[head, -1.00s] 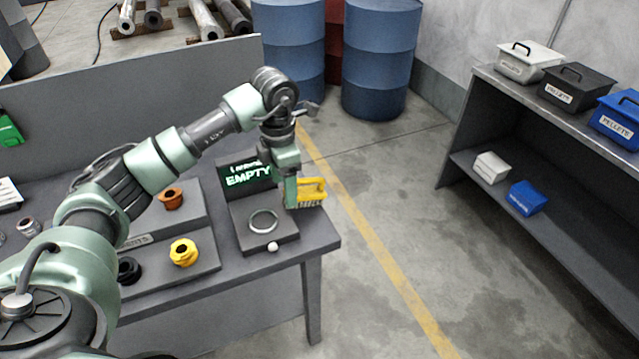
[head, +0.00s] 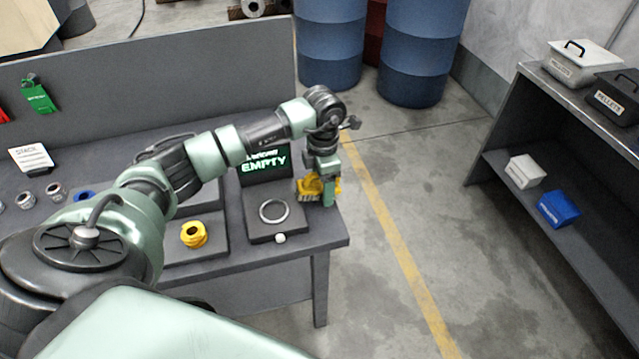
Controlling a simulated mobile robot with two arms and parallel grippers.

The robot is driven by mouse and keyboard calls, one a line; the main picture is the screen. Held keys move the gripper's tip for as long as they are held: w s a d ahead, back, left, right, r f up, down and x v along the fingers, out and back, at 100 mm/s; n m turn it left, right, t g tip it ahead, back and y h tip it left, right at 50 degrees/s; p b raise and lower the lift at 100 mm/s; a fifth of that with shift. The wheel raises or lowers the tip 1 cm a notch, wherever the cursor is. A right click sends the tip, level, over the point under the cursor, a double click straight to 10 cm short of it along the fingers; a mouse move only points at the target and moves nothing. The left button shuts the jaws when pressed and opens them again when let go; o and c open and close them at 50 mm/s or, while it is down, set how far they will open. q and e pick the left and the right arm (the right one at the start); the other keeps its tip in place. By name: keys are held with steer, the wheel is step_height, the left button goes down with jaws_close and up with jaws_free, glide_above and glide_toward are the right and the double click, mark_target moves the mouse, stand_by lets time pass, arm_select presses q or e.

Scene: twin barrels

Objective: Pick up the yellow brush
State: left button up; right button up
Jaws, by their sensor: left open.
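The yellow brush (head: 310,186) is at the right end of the grey table, just right of the scale with the metal ring. Its bristles face down and to the front. My left gripper (head: 328,196) points down at the brush, with its green fingers open. One finger covers part of the brush, and yellow shows on both sides of it. I cannot tell whether the fingers touch the brush. My right gripper is not in view.
The scale (head: 262,238) has a display reading EMPTY behind it. A yellow nut-like part (head: 193,234) sits on a grey block to its left. Blue barrels (head: 415,50) stand behind. A shelf (head: 500,150) with bins is at right, with open floor between.

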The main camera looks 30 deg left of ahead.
arm_select(q)
steer(key=shift+a+f, duration=0.1)
jaws_close()
